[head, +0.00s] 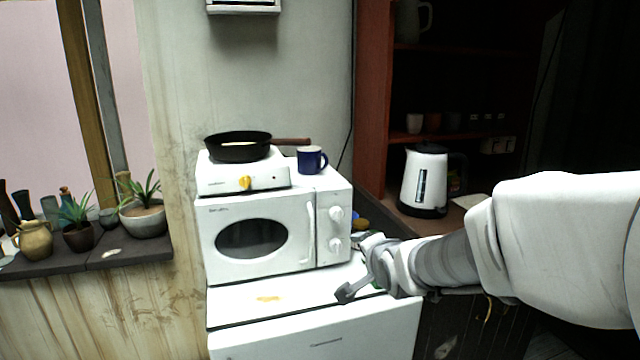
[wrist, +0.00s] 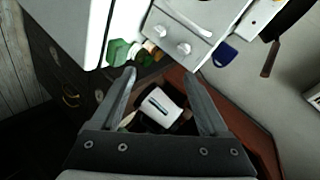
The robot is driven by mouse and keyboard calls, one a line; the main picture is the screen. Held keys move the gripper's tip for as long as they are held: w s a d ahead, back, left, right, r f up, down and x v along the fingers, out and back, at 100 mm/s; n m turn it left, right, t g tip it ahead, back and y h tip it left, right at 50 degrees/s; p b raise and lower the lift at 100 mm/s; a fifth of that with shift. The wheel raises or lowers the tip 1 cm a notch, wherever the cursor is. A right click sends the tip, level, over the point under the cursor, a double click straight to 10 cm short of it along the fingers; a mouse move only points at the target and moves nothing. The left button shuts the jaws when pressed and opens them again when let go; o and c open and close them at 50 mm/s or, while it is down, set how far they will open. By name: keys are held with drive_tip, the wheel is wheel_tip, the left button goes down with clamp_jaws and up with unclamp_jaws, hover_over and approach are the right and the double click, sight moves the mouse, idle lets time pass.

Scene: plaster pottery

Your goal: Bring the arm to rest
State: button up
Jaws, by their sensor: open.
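My gripper (head: 357,270) is in front of the right side of the white microwave (head: 258,240) in the head view, above the white cabinet top (head: 240,300). In the wrist view its two fingers (wrist: 164,92) are spread apart. Nothing is held between them. A white kettle (head: 424,180) stands on the shelf unit behind my arm. Part of the cabinet's right side is hidden by my arm.
A hot plate (head: 243,178) with a black pan (head: 237,148) and a blue mug (head: 312,160) stand on the microwave. Potted plants (head: 143,215) line the sill at left. Green and yellow items (wrist: 122,52) lie near the microwave in the wrist view.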

drive_tip(key=s+d+r+n+g+p, duration=0.1)
drive_tip(key=s+r+n+g, duration=0.1)
drive_tip(key=s, duration=0.7)
drive_tip(key=s+d+r+n+g+p, duration=0.2)
drive_tip(key=s+n, duration=0.3)
drive_tip(key=s, duration=0.5)
drive_tip(key=s+d+r+n+g+h+p, duration=0.1)
drive_tip(key=s+n, duration=0.3)
drive_tip(key=s, duration=0.6)
drive_tip(key=shift+d+r+g+p, duration=0.5)
drive_tip(key=shift+g+p, duration=0.1)
drive_tip(key=shift+g, duration=0.3)
